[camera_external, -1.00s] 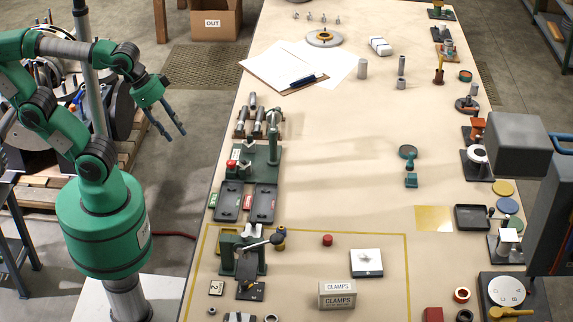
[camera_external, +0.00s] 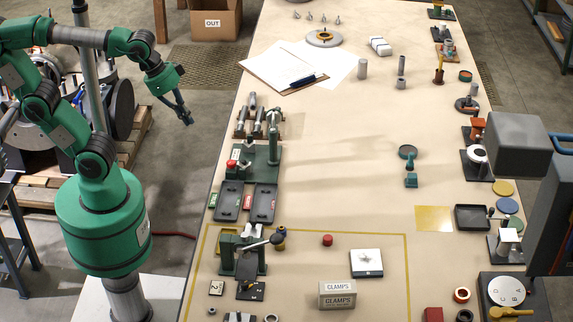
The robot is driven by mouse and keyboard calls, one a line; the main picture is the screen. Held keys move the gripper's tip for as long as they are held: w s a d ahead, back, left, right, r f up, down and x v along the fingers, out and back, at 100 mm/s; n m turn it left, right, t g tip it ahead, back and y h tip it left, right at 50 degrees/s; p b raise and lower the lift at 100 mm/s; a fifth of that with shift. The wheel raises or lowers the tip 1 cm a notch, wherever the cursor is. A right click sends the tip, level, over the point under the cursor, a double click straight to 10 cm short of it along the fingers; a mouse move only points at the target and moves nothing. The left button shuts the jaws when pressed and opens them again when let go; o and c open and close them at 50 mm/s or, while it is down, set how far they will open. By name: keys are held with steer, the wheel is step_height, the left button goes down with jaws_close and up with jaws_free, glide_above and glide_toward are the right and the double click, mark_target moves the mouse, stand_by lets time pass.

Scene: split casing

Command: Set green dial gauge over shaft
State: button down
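A green round-faced piece (camera_external: 407,152), which looks like the dial gauge, lies on the right-centre of the table. A small green block (camera_external: 411,180) sits just below it; I cannot tell whether they are joined. Grey shaft-like cylinders lie in a holder (camera_external: 257,115) at the left of the table. My gripper (camera_external: 187,117) hangs in the air left of the table, far from the gauge. Its fingers overlap in this view and hold nothing visible.
A green fixture (camera_external: 260,165) with dark trays stands on the left table edge. A clipboard with papers (camera_external: 285,68) lies behind it. Several tools and a grey machine (camera_external: 530,145) line the right edge. The table's middle is largely clear.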

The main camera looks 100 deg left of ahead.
steer(key=w+a+r+g+p, duration=0.1)
steer(key=w+a+r+p, duration=0.15)
steer(key=w+a, duration=0.35)
steer(key=w+a+r+g+p, duration=0.1)
steer(key=w+a+r+p, duration=0.2)
steer(key=w, duration=0.6)
steer(key=w+a+f+n+g+p, duration=0.1)
steer(key=w+a+f+g+p, duration=0.15)
steer(key=w+a, duration=1.1)
steer(key=w+a+f+g+p, duration=0.15)
steer(key=a+f, duration=0.25)
steer(key=a, duration=0.5)
steer(key=w+a+f+p, duration=0.25)
steer(key=a+f, duration=0.25)
steer(key=a, duration=0.3)
steer(key=s+a+f+n+g+p, duration=0.1)
steer(key=s+a+f+p, duration=0.1)
steer(key=a+f, duration=1.2)
steer(key=shift+a+g+h+p, duration=0.3)
steer(key=shift+a+h+p, duration=0.1)
steer(key=shift+a+p, duration=0.55)
steer(key=shift+f, duration=0.2)
